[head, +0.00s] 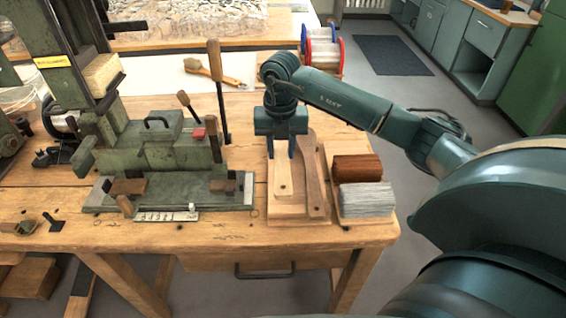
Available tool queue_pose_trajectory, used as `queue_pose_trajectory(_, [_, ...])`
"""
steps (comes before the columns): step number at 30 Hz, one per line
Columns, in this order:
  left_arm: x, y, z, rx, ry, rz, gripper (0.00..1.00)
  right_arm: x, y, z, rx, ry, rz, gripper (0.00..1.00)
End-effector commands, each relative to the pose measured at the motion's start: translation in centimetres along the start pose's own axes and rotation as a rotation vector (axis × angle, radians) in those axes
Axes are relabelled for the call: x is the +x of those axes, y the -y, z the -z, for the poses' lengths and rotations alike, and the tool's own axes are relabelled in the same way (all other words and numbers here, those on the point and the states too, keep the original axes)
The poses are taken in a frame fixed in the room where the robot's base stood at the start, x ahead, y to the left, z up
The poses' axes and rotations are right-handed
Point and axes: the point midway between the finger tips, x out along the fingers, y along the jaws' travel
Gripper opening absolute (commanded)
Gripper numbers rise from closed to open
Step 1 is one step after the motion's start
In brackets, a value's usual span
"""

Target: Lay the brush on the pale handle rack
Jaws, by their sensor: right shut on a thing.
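My right gripper (281,152) points straight down over the pale wooden rack board (280,217) at the right of the bench. It is shut on a pale wooden handle (283,182) with a hole near its front end. The far part of this handle is hidden by the gripper, and no bristles show on it. I cannot tell whether it touches the rack. A darker, curved wooden handle (313,180) lies just to its right. A brush with an orange-brown handle (232,81) lies at the back of the bench. My left gripper is not in view.
A green tufting machine (160,145) with an upright wooden lever (217,90) stands left of the rack. A red-brown bristle bundle (357,168) and a grey one (366,200) lie right of it. Red and blue spools (322,50) stand behind. The bench's front strip is mostly clear.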

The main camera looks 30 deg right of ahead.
Motion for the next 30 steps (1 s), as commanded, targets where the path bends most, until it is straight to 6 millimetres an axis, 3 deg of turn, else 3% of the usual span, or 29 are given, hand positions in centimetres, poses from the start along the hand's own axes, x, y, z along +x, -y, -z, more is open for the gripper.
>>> queue_pose_trajectory(3, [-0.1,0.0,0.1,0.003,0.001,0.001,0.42,2.2,0.0,0.1,-0.002,-0.002,0.001,0.06])
queue_pose_trajectory(16, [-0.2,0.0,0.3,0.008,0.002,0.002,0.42,6.9,0.0,0.1,-0.004,-0.002,0.001,0.06])
queue_pose_trajectory(28, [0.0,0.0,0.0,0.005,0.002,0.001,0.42,7.7,-0.1,0.0,-0.005,0.001,-0.002,0.06])
queue_pose_trajectory(29, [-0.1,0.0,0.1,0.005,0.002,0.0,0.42,7.6,-0.1,0.0,-0.005,0.001,-0.001,0.33])
queue_pose_trajectory(30, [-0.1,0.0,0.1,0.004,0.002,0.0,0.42,7.5,-0.1,0.0,-0.005,0.001,-0.001,0.36])
